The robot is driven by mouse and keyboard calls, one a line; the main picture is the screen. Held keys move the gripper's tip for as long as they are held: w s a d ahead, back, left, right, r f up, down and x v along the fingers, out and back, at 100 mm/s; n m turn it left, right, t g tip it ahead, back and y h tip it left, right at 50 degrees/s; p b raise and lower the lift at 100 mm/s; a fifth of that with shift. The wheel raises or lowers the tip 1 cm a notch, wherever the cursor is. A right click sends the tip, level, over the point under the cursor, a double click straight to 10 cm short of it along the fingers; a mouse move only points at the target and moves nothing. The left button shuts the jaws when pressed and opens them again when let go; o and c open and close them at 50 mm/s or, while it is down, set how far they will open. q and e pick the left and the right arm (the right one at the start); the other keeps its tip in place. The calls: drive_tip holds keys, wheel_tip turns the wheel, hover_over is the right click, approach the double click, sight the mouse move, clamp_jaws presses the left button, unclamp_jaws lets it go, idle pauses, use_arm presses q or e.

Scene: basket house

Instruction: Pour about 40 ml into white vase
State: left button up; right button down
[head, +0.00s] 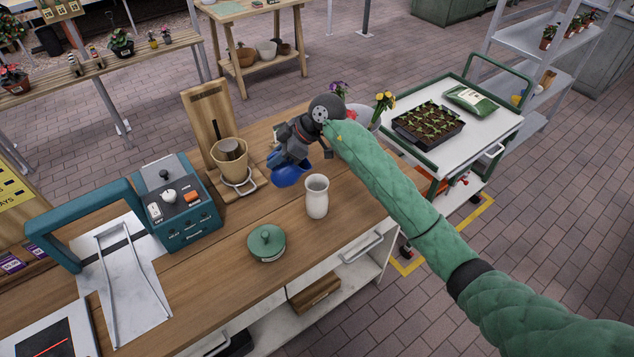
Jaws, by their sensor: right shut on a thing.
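The white vase (317,198) stands upright on the wooden bench, a little right of the picture's middle. My right gripper (287,152) is behind and slightly left of the vase, over the bench. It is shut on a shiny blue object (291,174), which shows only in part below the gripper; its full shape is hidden. I cannot tell whether the blue object touches the bench. It is apart from the vase. The inside of the vase is too small to read. My left gripper is not in view.
A wooden stand with a tan pot (229,155) is to the left, beside a teal machine (184,205). A trolley (490,140) with a seedling tray (427,124) stands at the right.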

drive_tip(key=shift+a+r+h, duration=0.15)
drive_tip(key=shift+a+h, duration=0.05)
drive_tip(key=shift+h, duration=0.4)
drive_tip(key=shift+a+f+h, duration=0.4)
drive_tip(key=shift+f+h, duration=0.05)
drive_tip(key=shift+h, duration=0.05)
drive_tip(key=shift+a, duration=0.1)
drive_tip(key=a+f+h+b, duration=0.3)
drive_tip(key=f+h, duration=0.3)
drive_tip(key=f, duration=0.5)
drive_tip(key=shift+s+a+f+h, duration=0.2)
drive_tip(key=shift+f+h, duration=0.1)
drive_tip(key=shift+f, duration=0.05)
idle(0.8)
